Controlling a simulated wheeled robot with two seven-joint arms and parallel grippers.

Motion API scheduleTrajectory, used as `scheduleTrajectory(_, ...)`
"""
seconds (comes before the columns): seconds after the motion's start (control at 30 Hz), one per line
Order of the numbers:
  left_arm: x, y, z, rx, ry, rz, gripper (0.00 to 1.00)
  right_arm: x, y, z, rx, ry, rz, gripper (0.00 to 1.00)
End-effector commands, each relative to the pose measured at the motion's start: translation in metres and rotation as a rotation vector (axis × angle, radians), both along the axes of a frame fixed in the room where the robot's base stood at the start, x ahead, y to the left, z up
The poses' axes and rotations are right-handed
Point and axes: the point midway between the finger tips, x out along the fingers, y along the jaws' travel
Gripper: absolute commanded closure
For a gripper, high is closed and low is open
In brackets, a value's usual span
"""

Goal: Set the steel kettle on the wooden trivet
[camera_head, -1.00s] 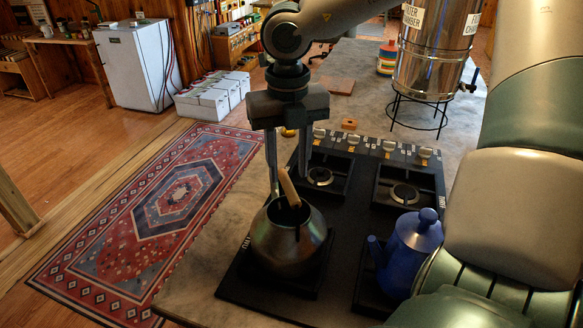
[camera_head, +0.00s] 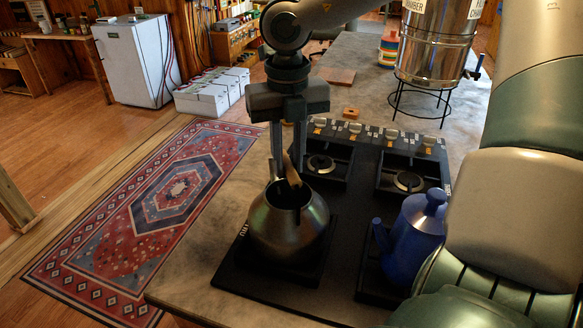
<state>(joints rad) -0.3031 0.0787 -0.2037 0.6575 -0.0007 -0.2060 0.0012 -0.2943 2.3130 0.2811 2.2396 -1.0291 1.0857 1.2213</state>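The steel kettle (camera_head: 288,232), a round dark metal pot with a wooden handle (camera_head: 291,172), stands upright on the front left burner of the black stove. My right gripper (camera_head: 288,172) points down over it, with its fingers close on either side of the handle; it looks shut on it. The fingertips partly hide the handle. The wooden trivet (camera_head: 337,76), a flat reddish-brown square, lies on the counter beyond the stove, with nothing on it. My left gripper is out of view.
A blue coffee pot (camera_head: 414,243) stands on the front right burner. A steel water dispenser (camera_head: 437,50) on a black wire stand is at the back right. A small orange block (camera_head: 351,113) lies behind the stove. A striped jar (camera_head: 388,52) stands right of the trivet.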

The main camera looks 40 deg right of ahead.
Motion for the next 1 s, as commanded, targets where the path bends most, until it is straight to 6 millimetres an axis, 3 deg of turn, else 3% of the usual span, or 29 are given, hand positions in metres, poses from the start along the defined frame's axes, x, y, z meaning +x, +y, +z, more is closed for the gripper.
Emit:
scheduleTrajectory(0.03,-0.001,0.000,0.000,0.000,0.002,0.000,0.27,0.000,0.000,0.000,0.000,0.000,0.000,0.93)
scheduleTrajectory(0.07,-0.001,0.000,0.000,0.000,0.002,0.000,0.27,0.000,0.000,0.000,0.000,0.000,0.000,1.00)
scheduleTrajectory(1.0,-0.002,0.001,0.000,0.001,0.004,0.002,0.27,0.001,0.000,0.011,0.000,-0.003,0.000,1.00)
